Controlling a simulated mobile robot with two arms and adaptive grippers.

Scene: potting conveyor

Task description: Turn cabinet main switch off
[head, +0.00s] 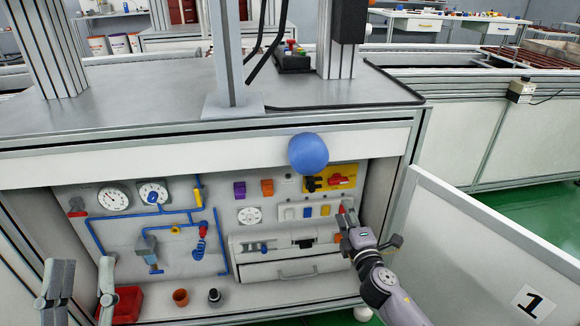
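The cabinet (215,285) under the bench is open at the front. On its back panel, at the upper right, is a yellow plate (347,170) with a red rotary handle (341,181), which looks roughly horizontal. A black handle or lever (312,184) is at the left of the plate. My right gripper (347,211) is just below the red handle, in front of the panel, and looks apart from it. Its finger gap is too small to tell. My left gripper (82,268) is open and empty at the lower left, far from the switch.
The cabinet door (490,240), marked 1, stands open at the right beside my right arm. A blue ball (308,153) is at the bench's front edge, just above the switch. A drawer unit (285,270), gauges (113,198), blue pipes (97,240) and a red bin (128,303) fill the cabinet.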

